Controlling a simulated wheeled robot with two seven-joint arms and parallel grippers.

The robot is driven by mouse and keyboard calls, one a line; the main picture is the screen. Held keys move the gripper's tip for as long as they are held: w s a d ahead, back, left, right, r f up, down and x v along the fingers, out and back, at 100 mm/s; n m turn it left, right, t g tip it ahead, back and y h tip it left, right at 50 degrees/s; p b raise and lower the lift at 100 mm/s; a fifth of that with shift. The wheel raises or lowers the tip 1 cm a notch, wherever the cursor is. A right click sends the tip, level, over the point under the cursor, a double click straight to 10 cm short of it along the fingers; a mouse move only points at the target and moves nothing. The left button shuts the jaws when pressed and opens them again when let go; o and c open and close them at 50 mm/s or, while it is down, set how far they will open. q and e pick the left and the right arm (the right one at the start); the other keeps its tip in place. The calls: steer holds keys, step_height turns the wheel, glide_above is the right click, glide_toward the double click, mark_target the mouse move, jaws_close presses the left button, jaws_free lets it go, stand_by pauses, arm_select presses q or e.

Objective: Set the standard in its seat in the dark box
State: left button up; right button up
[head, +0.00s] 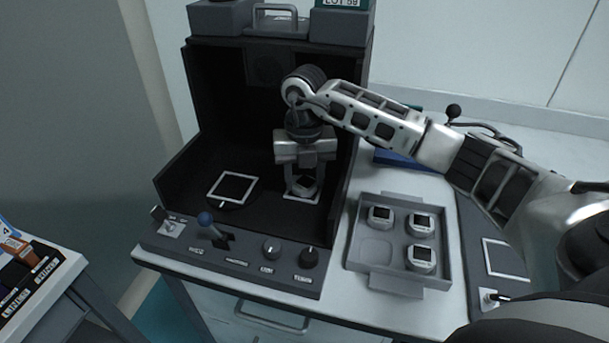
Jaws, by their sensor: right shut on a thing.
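The dark box (214,98) stands open at the front on the table. My right gripper (303,188) reaches inside it from the right, pointing down. It is shut on the standard (306,183), a small pale piece with a dark top. The standard is low over a white-outlined square seat (290,198) at the right of the box floor. I cannot tell whether it touches the floor there. The fingers hide part of it. My left gripper is not in view.
A grey tray (358,235) right of the box holds three similar pieces and one empty place. Another white-outlined square (233,187) lies on the box floor at left. A blue-knobbed lever (205,218) and dials line the front panel. The box's side walls flank my arm.

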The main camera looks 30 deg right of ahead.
mark_target(305, 182)
steer(key=shift+s+a+f, duration=0.1)
steer(key=shift+s+f, duration=0.05)
steer(key=shift+f, duration=0.4)
steer(key=o, duration=1.3)
steer(key=shift+f, duration=0.1)
steer(key=shift+b, duration=0.3)
step_height(305, 182, up, 8)
steer(key=shift+r+p, duration=0.25)
steer(key=shift+p, duration=0.1)
steer(key=shift+r, duration=0.25)
